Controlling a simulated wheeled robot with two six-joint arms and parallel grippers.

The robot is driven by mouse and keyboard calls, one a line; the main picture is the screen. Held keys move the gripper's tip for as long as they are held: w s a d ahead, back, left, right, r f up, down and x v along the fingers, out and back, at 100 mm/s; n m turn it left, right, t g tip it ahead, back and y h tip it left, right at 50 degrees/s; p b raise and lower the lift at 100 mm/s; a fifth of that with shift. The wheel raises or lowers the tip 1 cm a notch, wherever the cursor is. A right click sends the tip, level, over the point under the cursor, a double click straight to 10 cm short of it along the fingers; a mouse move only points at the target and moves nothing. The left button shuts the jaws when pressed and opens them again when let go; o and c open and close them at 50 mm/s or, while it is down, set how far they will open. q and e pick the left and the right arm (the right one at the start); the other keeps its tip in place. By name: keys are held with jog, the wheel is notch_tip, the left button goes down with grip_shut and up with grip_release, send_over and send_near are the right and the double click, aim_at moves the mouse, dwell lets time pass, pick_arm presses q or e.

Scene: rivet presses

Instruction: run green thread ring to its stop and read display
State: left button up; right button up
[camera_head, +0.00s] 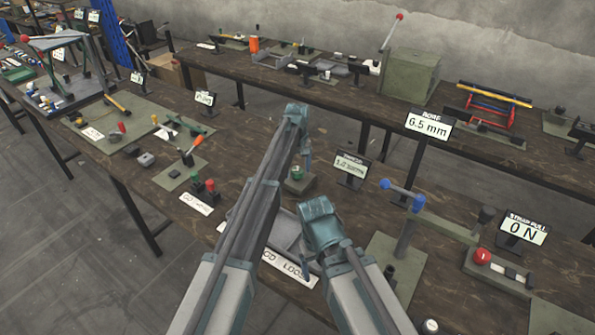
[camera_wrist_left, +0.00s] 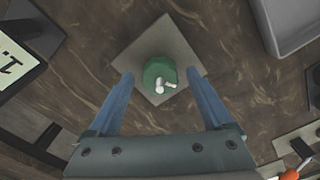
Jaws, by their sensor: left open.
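The green thread ring (camera_head: 297,172) sits on a small grey plate in the head view. In the left wrist view the green ring (camera_wrist_left: 158,70) is round, with a pale pin and knob at its centre. My left gripper (camera_head: 306,155) is above it, open. In the left wrist view its fingers (camera_wrist_left: 159,78) are spread on either side of the ring, with a gap on each side. A small display (camera_head: 351,164) stands just right of the ring; its digits are too small to read surely. My right gripper (camera_head: 307,268) is lower, over the bench; its fingers are mostly hidden.
A grey tray (camera_head: 287,232) lies between my arms and shows in the left wrist view (camera_wrist_left: 285,25). Displays reading 6.5 mm (camera_head: 428,124) and 0 N (camera_head: 524,229) stand to the right.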

pick_arm(q)
grip_shut()
jog(key=shift+m, duration=0.4)
jog(key=m, duration=0.4)
jog(key=shift+m, duration=0.4)
jog(key=m, duration=1)
jog(key=shift+m, duration=0.4)
jog(key=m, duration=0.5)
jog(key=shift+m, duration=0.3)
